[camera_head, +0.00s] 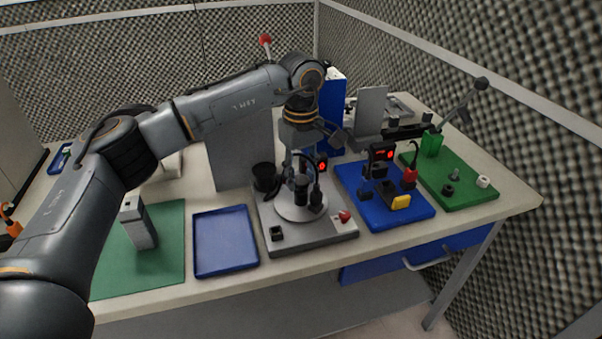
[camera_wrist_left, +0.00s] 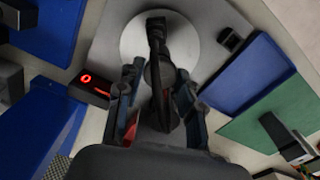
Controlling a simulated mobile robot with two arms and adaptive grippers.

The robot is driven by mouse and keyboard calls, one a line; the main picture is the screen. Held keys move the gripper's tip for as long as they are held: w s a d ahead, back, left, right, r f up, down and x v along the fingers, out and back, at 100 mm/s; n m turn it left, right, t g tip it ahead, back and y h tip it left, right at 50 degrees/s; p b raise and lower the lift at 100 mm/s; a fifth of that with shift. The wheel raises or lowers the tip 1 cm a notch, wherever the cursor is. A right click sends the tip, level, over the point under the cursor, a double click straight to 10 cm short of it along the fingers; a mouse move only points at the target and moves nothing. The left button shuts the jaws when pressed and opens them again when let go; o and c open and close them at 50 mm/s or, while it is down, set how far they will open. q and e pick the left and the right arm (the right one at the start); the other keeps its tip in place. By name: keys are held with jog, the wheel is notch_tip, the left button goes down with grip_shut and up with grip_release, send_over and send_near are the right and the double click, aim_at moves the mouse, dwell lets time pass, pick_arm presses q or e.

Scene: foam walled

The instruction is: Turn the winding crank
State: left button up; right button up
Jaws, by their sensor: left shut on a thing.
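The winding device has a grey base (camera_head: 335,232) with a pale round plate (camera_head: 290,211) on it. The plate also shows in the wrist view (camera_wrist_left: 185,48). The dark crank (camera_wrist_left: 157,45) reaches over the plate in the wrist view. My left gripper (camera_head: 303,175) is above the device, pointing down. In the wrist view the fingers of my left gripper (camera_wrist_left: 160,98) stand on both sides of the dark crank handle and are shut on it. The fingers and wrist partly hide the crank in the head view. My right gripper is not in view.
A red-lit display (camera_head: 322,167) stands behind the plate, close to my gripper. A blue tray (camera_head: 225,243) lies left of the device. A blue board (camera_head: 405,215) with parts and a green board (camera_head: 470,199) lie to the right. A tall grey panel (camera_head: 236,150) stands behind.

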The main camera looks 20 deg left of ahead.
aim_at(301, 179)
pick_arm(q)
jog(key=shift+m, duration=6.1)
jog(key=shift+m, duration=0.6)
jog(key=o, duration=1.2)
notch_tip(301, 179, up, 12)
